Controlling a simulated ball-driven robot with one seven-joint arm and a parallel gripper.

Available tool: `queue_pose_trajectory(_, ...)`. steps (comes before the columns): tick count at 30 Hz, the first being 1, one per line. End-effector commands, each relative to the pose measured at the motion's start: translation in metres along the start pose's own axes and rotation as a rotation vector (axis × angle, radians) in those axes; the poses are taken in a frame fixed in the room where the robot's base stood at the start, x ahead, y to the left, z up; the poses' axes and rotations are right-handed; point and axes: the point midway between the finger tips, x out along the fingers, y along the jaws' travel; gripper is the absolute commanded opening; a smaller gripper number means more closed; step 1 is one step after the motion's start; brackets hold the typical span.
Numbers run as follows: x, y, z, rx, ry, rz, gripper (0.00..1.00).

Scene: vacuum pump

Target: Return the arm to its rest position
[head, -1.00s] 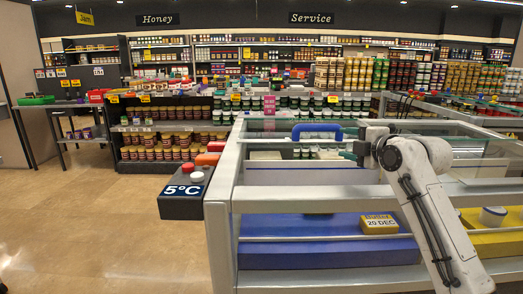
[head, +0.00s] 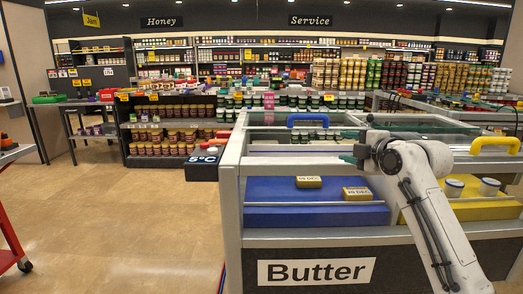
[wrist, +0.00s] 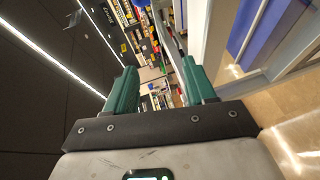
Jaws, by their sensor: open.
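My arm (head: 432,205) rises from the lower right of the head view and bends at the top. My gripper (head: 347,146) points left there, in front of the top of the butter display case (head: 232,215). In the wrist view my gripper (wrist: 158,68) shows two green fingers spread apart. There is nothing between them, only the distant shop. Whether the arm touches the case cannot be told from this view.
The case holds a blue tray (head: 270,215) with two yellow butter packs (head: 308,182) and a yellow tray (head: 465,211) with white-lidded tubs. A Butter sign (head: 316,271) is on its front. A red cart (head: 8,250) stands at left. The tan floor between is clear.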

Motion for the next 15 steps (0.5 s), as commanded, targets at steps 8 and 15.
queue_pose_trajectory(8,-0.001,-0.044,-0.010,0.110,0.002,-0.055,0.55)
queue_pose_trajectory(15,-0.008,-0.105,-0.024,0.270,-0.011,-0.135,0.55)
